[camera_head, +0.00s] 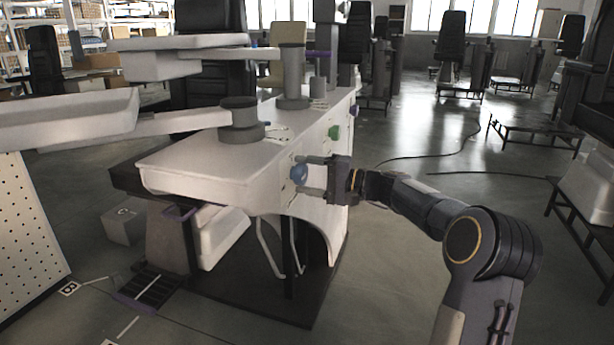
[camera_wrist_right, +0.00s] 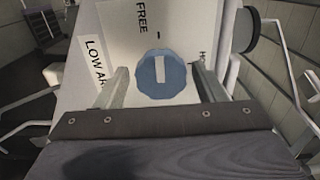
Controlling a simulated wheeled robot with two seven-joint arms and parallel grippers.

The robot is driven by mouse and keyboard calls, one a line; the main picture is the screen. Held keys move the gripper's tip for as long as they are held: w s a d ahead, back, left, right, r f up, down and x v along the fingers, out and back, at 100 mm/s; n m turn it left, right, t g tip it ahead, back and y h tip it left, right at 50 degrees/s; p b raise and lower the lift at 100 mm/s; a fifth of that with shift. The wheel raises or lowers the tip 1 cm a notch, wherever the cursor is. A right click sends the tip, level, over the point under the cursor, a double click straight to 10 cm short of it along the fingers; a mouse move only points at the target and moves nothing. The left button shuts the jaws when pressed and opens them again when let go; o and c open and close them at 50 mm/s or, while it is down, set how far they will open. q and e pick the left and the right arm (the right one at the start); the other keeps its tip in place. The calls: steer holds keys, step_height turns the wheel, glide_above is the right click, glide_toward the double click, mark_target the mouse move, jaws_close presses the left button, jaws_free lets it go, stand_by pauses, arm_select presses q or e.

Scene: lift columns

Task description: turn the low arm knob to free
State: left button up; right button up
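The low arm knob is a blue, scalloped knob (camera_head: 299,174) on the side face of the white cabinet (camera_head: 215,178) in the head view. In the right wrist view the blue knob (camera_wrist_right: 161,74) has a white bar that stands nearly upright in the picture. The word FREE (camera_wrist_right: 142,16) is printed above it, with a short dark tick between. A LOW AR label (camera_wrist_right: 96,62) is at the left, partly hidden by a finger. My right gripper (camera_head: 312,174) is open, its fingers (camera_wrist_right: 160,86) on either side of the knob with gaps. My left gripper is not in view.
A green knob (camera_head: 334,132) sits farther along the same cabinet face. White arms on grey pivots (camera_head: 240,118) stand above the cabinet. A black handwheel (camera_wrist_right: 247,27) is at the upper right of the wrist view. Open floor (camera_head: 400,285) lies right of the cabinet.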

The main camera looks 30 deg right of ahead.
steer(key=shift+o, duration=0.4)
steer(key=shift+s+d+r, duration=0.1)
steer(key=shift+s+d, duration=0.2)
steer(key=p+v, duration=0.2)
steer(key=v, duration=0.5)
steer(key=shift+a, duration=0.15)
